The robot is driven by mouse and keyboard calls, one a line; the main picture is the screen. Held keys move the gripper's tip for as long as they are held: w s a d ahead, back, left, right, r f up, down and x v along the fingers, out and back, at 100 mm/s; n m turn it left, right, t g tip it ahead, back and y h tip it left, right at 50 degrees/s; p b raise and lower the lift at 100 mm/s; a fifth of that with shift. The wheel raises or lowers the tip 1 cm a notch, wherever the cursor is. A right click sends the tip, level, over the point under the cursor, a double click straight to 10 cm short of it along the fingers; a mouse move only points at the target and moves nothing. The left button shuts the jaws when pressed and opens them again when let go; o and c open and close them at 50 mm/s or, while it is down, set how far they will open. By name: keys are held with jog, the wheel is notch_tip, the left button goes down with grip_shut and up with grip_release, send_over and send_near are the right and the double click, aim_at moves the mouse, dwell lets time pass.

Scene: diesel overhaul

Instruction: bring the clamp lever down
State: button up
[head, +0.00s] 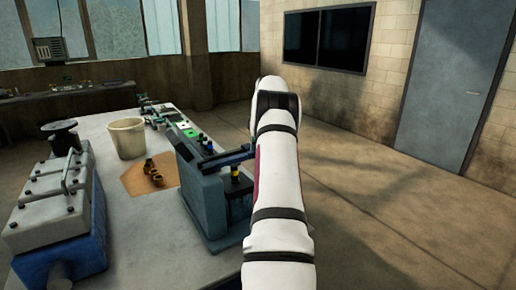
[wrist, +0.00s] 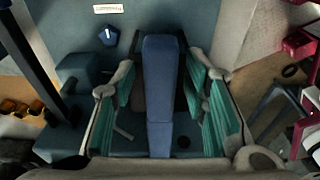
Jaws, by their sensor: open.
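The clamp fixture (head: 203,198) is a teal block with an upright body, standing on the near right edge of the bench. In the wrist view the blue lever (wrist: 160,95) runs between the fingers of my gripper (wrist: 170,112). The green-padded fingers are open, one on each side of the lever, with a visible gap to it on both sides. My gripper is hidden behind my arm in the head view.
The bench (head: 150,245) also holds a grey-and-blue machine block (head: 60,205), a white bucket (head: 126,138) and brass-coloured parts (head: 153,173) on a brown mat. A dark bar (wrist: 30,60) stands left of my gripper in the wrist view. Open floor (head: 400,220) lies to the right.

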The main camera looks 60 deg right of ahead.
jog(key=shift+s+d+r, duration=0.1)
jog(key=shift+d+r, duration=0.05)
jog(key=shift+r, duration=0.95)
jog(key=shift+s+d+r, duration=0.1)
jog(key=shift+d+r, duration=0.05)
jog(key=shift+r, duration=1)
jog(key=shift+s+d+r, duration=0.1)
jog(key=shift+d+r, duration=0.05)
jog(key=shift+r, duration=0.95)
